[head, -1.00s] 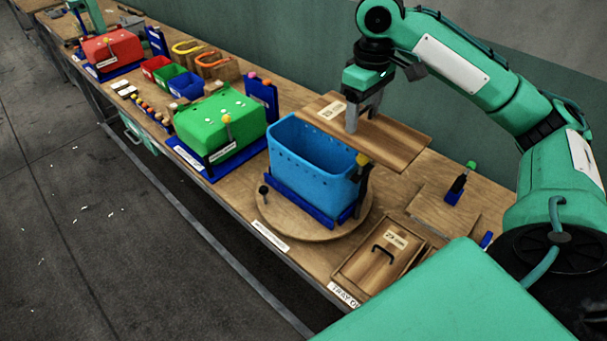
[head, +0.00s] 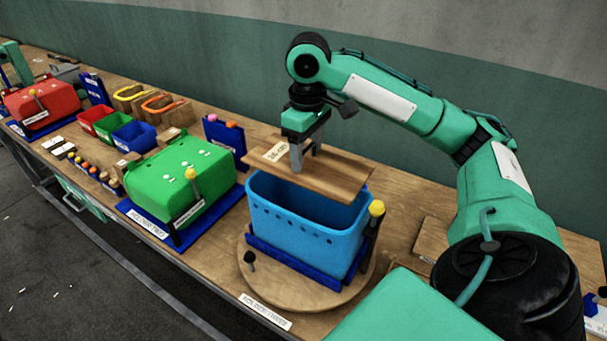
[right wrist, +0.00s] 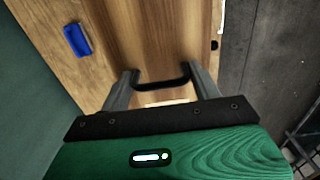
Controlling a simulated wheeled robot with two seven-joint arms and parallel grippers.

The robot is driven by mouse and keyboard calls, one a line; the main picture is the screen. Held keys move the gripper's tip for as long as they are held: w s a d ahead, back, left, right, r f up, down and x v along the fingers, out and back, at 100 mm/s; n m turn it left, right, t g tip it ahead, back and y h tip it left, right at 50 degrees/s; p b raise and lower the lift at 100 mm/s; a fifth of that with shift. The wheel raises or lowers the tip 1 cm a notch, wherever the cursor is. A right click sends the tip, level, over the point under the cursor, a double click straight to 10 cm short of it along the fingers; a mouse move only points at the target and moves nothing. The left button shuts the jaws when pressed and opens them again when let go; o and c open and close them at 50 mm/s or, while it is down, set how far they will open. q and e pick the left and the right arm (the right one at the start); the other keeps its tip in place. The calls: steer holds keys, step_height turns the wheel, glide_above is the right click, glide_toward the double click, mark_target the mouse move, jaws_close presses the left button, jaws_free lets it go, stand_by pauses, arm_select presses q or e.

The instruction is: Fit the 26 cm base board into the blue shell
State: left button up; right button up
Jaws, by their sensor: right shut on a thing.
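A wooden base board (head: 335,177) with a pale label and a black handle hangs level or nearly so from my right gripper (head: 302,162). The label is too small to read surely. The board is above the open top of the blue shell (head: 303,232), over its back part, apparently without entering it. In the right wrist view the gripper (right wrist: 162,88) has its two fingers at the ends of the black handle (right wrist: 162,85), with the board (right wrist: 165,40) beyond. The shell stands open side up in a dark blue cradle (head: 290,262). My left gripper is not in view.
The cradle sits on a round wooden turntable (head: 258,283) with a black knob (head: 249,257). A yellow-topped post (head: 376,210) stands at the shell's right. A green shell (head: 180,180) is at left, with small bins (head: 135,137) behind it.

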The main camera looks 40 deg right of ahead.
step_height(320, 180, down, 22)
steer(key=p, duration=0.3)
steer(key=shift+s+f, duration=0.15)
steer(key=shift+f+p, duration=0.45)
steer(key=shift+f, duration=1.65)
steer(key=o, duration=1)
steer(key=shift+f, duration=0.15)
steer(key=shift+o, duration=0.2)
step_height(320, 180, up, 12)
steer(key=b, duration=0.3)
steer(key=shift+r, duration=0.2)
